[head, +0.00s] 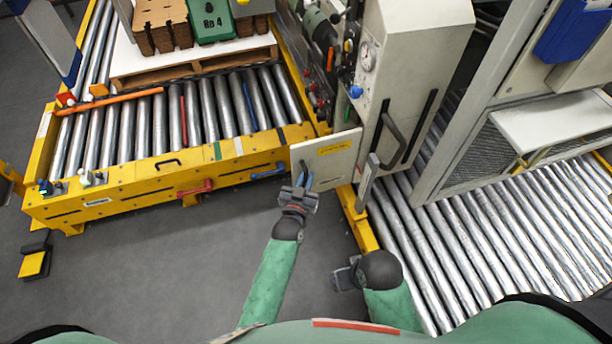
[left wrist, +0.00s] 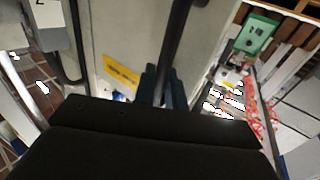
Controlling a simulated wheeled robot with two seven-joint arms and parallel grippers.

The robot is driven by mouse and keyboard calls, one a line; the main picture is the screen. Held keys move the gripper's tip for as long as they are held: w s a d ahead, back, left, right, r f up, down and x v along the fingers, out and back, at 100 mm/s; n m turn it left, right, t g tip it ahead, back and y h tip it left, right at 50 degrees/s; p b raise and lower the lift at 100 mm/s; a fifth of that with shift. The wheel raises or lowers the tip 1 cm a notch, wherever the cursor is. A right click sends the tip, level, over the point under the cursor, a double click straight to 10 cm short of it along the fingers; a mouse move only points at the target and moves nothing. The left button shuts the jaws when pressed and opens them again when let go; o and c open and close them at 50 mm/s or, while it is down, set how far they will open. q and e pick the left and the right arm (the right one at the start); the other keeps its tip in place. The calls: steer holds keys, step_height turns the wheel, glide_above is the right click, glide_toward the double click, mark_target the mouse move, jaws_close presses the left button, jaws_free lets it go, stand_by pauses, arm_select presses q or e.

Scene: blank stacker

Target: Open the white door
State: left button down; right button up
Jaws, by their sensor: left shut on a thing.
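The white door (head: 335,158) is a pale panel with a yellow label, left of the tall pale cabinet's base. It sticks out toward the roller conveyor's yellow frame. My left gripper (head: 303,180) is at the door's left part, shut on its dark handle. In the left wrist view the dark handle bar (left wrist: 177,45) runs down between my left gripper's bluish fingers (left wrist: 163,85); the door's pale face (left wrist: 128,35) and yellow label are beside it.
The tall pale cabinet (head: 425,55) with a gauge and black handles stands right of the door. A yellow-framed roller conveyor (head: 150,180) with a loaded pallet is at the left. Another roller bed (head: 480,240) lies at the right.

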arm_select(q)
steer(key=shift+d+r, duration=0.15)
steer(key=shift+d, duration=0.05)
arm_select(e)
steer(key=shift+a, duration=0.1)
